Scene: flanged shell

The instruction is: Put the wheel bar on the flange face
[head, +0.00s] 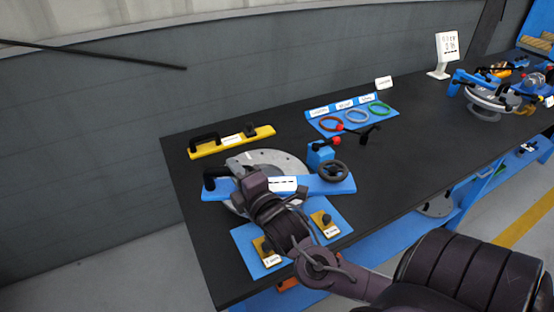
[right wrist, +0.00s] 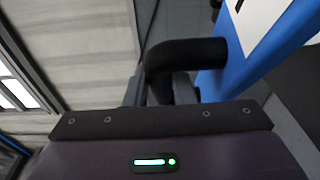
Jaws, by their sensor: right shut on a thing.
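The wheel bar (head: 327,185) is a blue bar with a black handwheel at its right end, a white label mid-length and a black handle (head: 212,174) at its left end. My right gripper (head: 232,176) is shut on that handle, which also shows in the right wrist view (right wrist: 190,52). The bar lies across the grey flange face (head: 268,158); I cannot tell whether it touches it. The flange rim shows behind the bar, and my right arm hides much of its front. My left gripper is not in view.
A yellow bar (head: 232,142) with a black handle and knob lies behind the flange. A blue plate with yellow blocks (head: 325,224) is in front. A blue rack (head: 352,116) holds coloured rings. The table (head: 420,160) is clear to the right, with machinery beyond.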

